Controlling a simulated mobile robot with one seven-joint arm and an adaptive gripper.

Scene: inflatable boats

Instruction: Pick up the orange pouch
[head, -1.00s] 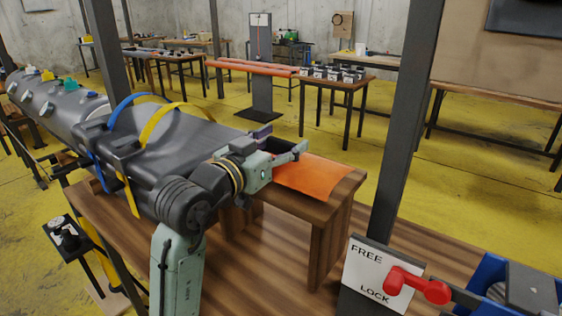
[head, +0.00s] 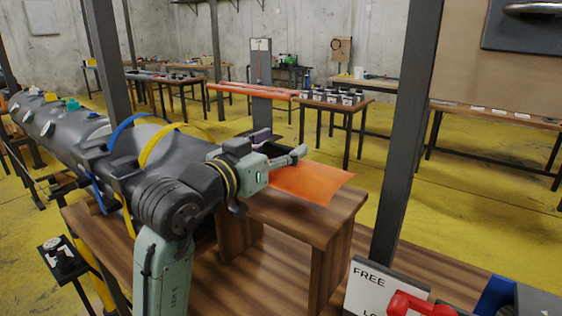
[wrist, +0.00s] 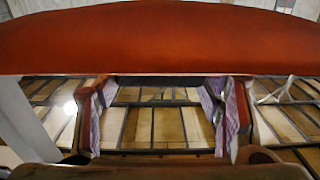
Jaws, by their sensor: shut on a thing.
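The orange pouch (head: 312,183) is a flat, bright orange sheet-like thing at the middle right of the head view. It extends out from my gripper (head: 284,150) and appears raised above the small wooden stand (head: 290,218). My gripper is shut on the pouch; the exact grip is partly hidden by the fingers. In the wrist view, the pouch (wrist: 160,40) spans the top as a broad red-orange band. The two fingers of my gripper (wrist: 163,105) show below it, apart from each other.
A dark post (head: 402,130) stands right of the stand. A FREE/LOCK sign (head: 368,285) with a red handle (head: 420,306) is at the lower right. A grey inflatable boat (head: 60,125) lies to the left. Open yellow floor (head: 470,210) shows behind the post.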

